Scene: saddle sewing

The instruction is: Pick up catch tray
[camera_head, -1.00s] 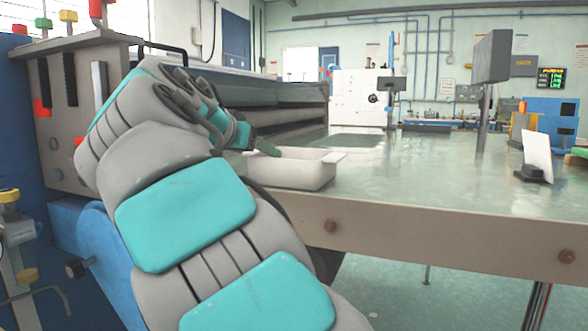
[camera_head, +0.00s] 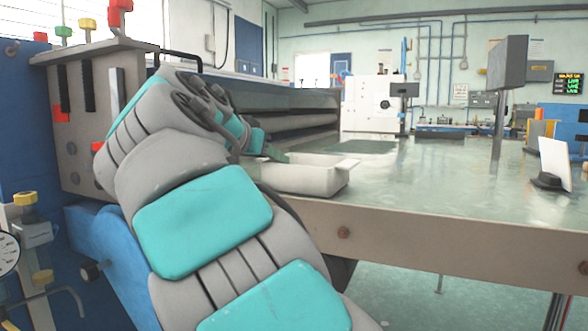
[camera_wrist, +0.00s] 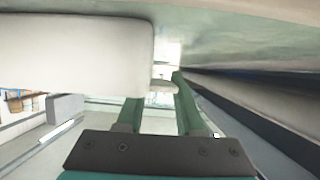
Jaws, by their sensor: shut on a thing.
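The catch tray (camera_head: 312,181) is a cream, shallow rectangular tray with a lip at its right end. In the head view it is at the front edge of the machine's table, near the left end. I cannot tell whether its underside touches the table. My gripper (camera_head: 275,155) is at its left end, partly hidden behind my arm. In the wrist view the tray (camera_wrist: 80,55) fills the upper left. My gripper's green fingers (camera_wrist: 157,96) are shut on a small tab at its end.
The pale, glossy table (camera_head: 430,190) is clear to the right of the tray. A grey post with a panel (camera_head: 507,62) and a white card on a dark stand (camera_head: 553,163) are further right. A control box with levers (camera_head: 90,110) stands close on the left of my arm.

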